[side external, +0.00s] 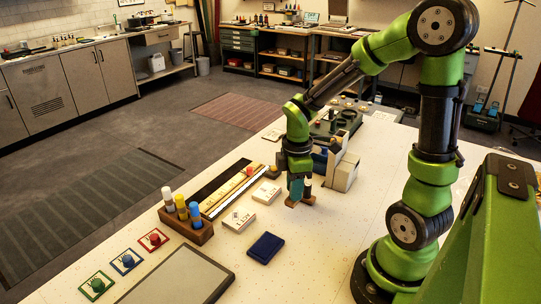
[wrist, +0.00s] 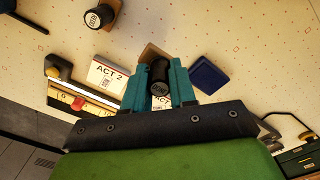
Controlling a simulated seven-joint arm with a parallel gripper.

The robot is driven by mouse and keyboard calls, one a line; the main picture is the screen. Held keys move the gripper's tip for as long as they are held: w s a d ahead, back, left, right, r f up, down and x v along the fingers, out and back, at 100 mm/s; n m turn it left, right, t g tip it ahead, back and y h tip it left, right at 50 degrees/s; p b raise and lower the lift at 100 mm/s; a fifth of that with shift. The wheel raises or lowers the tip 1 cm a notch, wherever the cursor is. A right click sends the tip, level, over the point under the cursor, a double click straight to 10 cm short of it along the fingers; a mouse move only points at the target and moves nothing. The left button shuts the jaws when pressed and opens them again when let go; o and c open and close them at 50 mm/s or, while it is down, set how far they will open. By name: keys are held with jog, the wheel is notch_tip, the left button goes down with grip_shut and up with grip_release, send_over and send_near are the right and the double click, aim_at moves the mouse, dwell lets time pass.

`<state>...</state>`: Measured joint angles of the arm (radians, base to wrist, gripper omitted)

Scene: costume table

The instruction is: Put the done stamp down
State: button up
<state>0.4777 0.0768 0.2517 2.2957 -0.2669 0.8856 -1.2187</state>
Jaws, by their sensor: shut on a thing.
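My gripper (wrist: 160,88) has its two teal fingers closed around the black handle of a stamp (wrist: 160,72) in the wrist view. A wooden block shows at the far end of the handle. The small white label on the handle is too small to read surely. In the side external view my gripper (side external: 297,192) points down close over the white table (side external: 330,240), with brown wood at its fingertips. I cannot tell whether the held stamp touches the table. A second black-handled stamp (wrist: 100,15) on a wooden base stands at the upper left of the wrist view.
A dark blue pad (side external: 266,248) lies in front of my gripper. White cards (side external: 238,219) lie to its left, beside a long strip (side external: 228,190). A wooden rack (side external: 190,230) holds markers. A beige box (side external: 343,172) stands close behind right. Table to the front right is bare.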

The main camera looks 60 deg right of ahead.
jog(key=shift+f, duration=3.2)
jog(key=o, duration=0.8)
jog(key=shift+f, duration=0.15)
jog(key=shift+o, duration=0.2)
